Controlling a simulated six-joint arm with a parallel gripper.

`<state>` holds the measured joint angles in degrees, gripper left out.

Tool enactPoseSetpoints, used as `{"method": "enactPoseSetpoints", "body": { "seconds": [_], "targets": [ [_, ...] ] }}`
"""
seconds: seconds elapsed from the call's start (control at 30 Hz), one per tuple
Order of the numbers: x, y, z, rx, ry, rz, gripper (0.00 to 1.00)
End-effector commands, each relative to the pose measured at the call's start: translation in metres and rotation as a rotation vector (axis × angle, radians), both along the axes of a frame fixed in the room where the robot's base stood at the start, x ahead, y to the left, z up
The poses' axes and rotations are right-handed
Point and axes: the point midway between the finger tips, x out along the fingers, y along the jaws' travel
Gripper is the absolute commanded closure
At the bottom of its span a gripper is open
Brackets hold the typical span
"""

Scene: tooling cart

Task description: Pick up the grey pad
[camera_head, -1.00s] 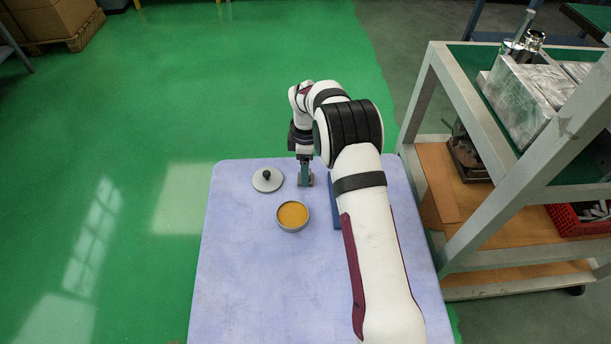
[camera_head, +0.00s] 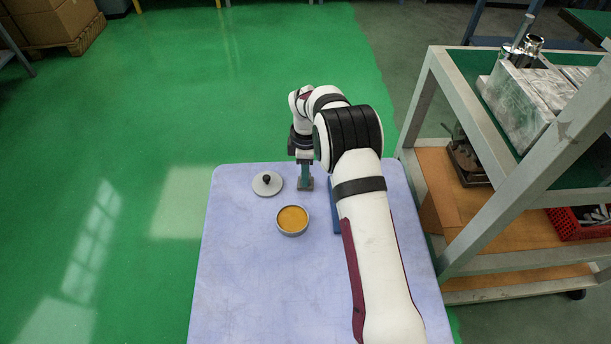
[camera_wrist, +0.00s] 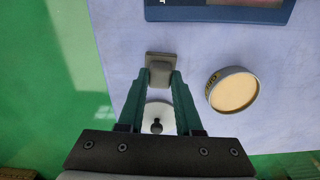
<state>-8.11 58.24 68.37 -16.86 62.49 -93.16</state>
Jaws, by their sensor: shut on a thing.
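The grey pad (camera_wrist: 161,57) is a small, flat, squarish piece with a raised block on it, near the far edge of the table. In the head view the pad (camera_head: 305,185) shows at the foot of my gripper (camera_head: 305,177). In the wrist view my gripper (camera_wrist: 161,76) has its two green fingers converging on the raised block, shut on it. The pad looks to be at table height; I cannot tell whether it touches the tabletop. The fingers hide the block's sides.
A grey lid with a black knob (camera_head: 267,184) lies left of the pad. A round tin with yellow-orange contents (camera_head: 292,220) stands nearer. A blue flat item (camera_head: 336,216) is partly hidden by my arm. The pale table (camera_head: 245,290) is clear in front; a cart stands right.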

Motion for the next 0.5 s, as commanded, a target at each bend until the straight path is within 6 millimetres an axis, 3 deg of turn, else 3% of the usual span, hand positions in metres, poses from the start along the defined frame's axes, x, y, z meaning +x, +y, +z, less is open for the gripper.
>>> {"method": "enactPoseSetpoints", "body": {
  "seconds": [0.27, 0.5],
  "targets": [
    [0.001, 0.0, 0.039, 0.0, -0.003, 0.0, 1.0],
    [-0.021, -0.051, 0.072, 0.0, -0.002, -0.004, 1.0]
  ]
}}
